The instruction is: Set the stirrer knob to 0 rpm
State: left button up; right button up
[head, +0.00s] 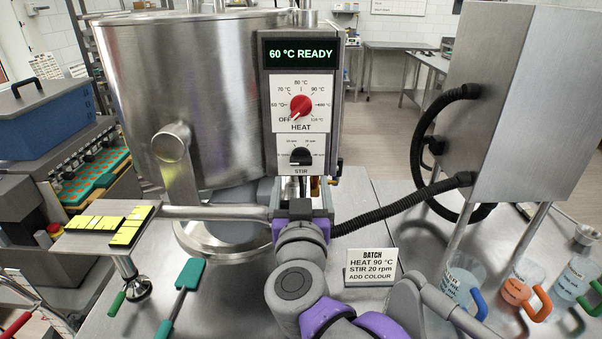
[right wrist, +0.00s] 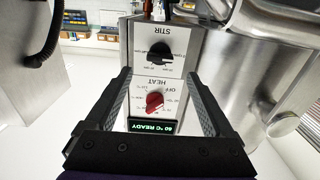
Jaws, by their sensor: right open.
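The stirrer knob (head: 302,155) is black and sits on the white STIR dial, low on the kettle's control panel. In the right wrist view the knob (right wrist: 158,53) appears upside down, beyond the fingertips. I cannot tell exactly which mark its pointer faces. My right gripper (head: 303,192) is just below the STIR dial in the head view. In the right wrist view its black fingers (right wrist: 158,78) are open and apart, with nothing between them; the knob shows clear of them. My left gripper is not in view.
The red HEAT knob (head: 301,106) is directly above, under a display (head: 300,54) reading "60 °C READY". The steel kettle (head: 185,100) is left of the panel. A black hose (head: 400,207) runs right to a steel box (head: 525,100). A BATCH card (head: 371,267) and measuring jugs stand right.

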jog(key=s, duration=0.4)
